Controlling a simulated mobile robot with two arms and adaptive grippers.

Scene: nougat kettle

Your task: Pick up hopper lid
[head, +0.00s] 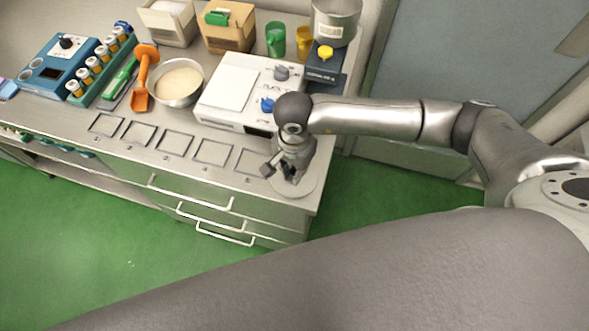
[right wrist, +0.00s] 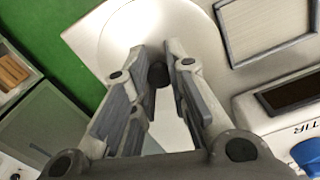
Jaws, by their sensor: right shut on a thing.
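The hopper lid is a pale round disc (head: 308,184) with a small dark knob at its middle. It lies at the counter's front right corner, under my right gripper (head: 284,172). In the right wrist view the lid (right wrist: 125,30) fills the upper middle, and its dark knob (right wrist: 158,78) is between the fingertips. My right gripper (right wrist: 160,68) points down and is shut on the knob. I cannot tell whether the lid touches the counter or is slightly raised. The gripper hides part of the lid. My left gripper is not in view.
A white scale-like device (head: 238,92) stands just behind the gripper. Outlined squares (head: 174,143) run along the counter front to the left. A metal bowl (head: 180,84), an orange scoop (head: 144,75) and a steel pot (head: 336,22) stand farther back. Green floor (head: 130,240) lies in front.

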